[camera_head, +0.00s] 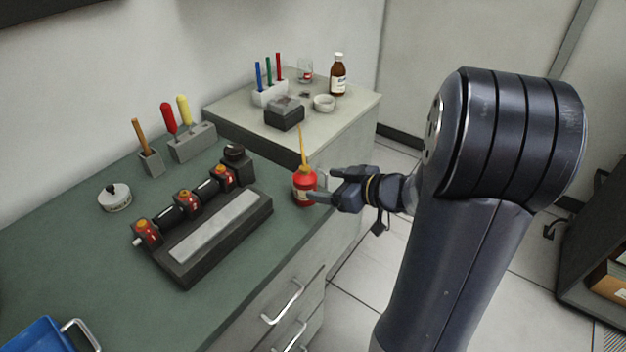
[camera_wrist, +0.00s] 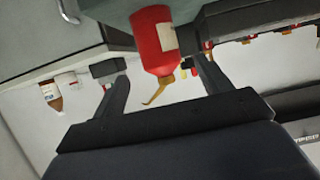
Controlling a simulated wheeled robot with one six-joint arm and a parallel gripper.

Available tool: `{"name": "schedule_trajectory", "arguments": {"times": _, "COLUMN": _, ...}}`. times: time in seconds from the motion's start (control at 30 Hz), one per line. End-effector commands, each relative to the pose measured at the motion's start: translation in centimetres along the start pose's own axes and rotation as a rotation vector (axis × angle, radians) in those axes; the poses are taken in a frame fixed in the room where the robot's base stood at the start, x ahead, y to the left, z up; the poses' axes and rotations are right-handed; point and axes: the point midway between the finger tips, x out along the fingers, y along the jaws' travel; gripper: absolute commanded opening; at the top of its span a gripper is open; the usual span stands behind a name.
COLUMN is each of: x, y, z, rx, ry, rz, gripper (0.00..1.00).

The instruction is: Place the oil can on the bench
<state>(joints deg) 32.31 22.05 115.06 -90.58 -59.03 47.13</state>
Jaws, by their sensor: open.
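The oil can (camera_head: 303,187), red with a pale label and a thin yellow spout, stands upright on the green bench top (camera_head: 60,255), near its right edge. My gripper (camera_head: 322,184) is open at the can's right side, with one fingertip overlapping the can in the head view. In the wrist view the picture is turned over.
A black machine (camera_head: 182,270) with red and orange parts fills the middle of the bench, left of the can. A grey cabinet (camera_head: 355,108) behind holds a brown bottle (camera_head: 338,76), a black box (camera_head: 284,113) and a pen holder (camera_head: 268,94). A blue tray (camera_head: 42,338) is at front left.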

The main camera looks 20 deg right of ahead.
Motion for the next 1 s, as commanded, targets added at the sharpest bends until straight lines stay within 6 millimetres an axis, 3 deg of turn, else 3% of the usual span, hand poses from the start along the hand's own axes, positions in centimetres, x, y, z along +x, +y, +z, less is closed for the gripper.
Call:
{"name": "schedule_trajectory", "arguments": {"times": 0.1, "x": -2.3, "y": 0.1, "z": -0.1, "rx": 0.0, "ry": 0.001, "rz": 0.005, "gripper": 0.73}}
{"name": "schedule_trajectory", "arguments": {"times": 0.33, "x": -4.6, "y": 0.1, "z": -0.1, "rx": 0.0, "ry": 0.001, "rz": 0.002, "gripper": 0.73}}
{"name": "schedule_trajectory", "arguments": {"times": 1.0, "x": -5.1, "y": 0.0, "z": 0.0, "rx": 0.0, "ry": 0.0, "rz": -0.001, "gripper": 0.73}}
